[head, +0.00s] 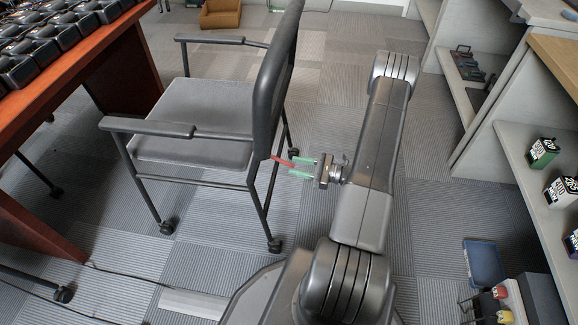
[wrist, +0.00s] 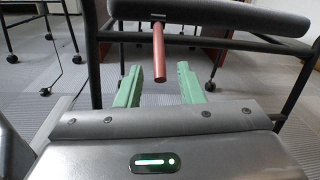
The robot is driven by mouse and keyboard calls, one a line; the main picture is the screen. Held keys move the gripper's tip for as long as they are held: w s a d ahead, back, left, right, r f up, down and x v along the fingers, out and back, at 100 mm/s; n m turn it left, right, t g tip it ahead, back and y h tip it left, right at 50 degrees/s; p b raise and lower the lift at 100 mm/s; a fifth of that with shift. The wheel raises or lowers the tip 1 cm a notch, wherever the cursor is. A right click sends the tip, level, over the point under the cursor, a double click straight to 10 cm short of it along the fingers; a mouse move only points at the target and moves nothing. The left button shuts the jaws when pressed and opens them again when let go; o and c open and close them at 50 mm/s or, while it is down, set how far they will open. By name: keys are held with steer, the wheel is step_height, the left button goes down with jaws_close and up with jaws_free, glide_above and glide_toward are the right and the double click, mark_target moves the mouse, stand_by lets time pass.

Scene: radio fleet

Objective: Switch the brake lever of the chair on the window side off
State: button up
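The grey office chair (head: 195,120) stands at the desk with its back toward my arm. Its red brake lever (head: 282,161) sticks out behind the seat, below the backrest, angled slightly down toward my gripper. In the wrist view the lever (wrist: 158,50) hangs from under a dark chair bar and points toward me. My gripper (head: 301,168) has two green fingers, spread apart. In the wrist view the gripper (wrist: 159,76) is open, with the lever's tip lined up between the fingers.
A red-brown desk (head: 125,65) with dark devices stands at the left. Shelves (head: 545,165) with small boxes line the right, with a blue bin (head: 484,262) on the floor. Cables (head: 120,275) lie at lower left.

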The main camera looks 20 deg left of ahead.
mark_target(293, 165)
steer(key=shift+s+a, duration=0.15)
steer(key=shift+a, duration=0.75)
steer(key=shift+s+a, duration=0.15)
steer(key=shift+a, duration=0.7)
jaws_close()
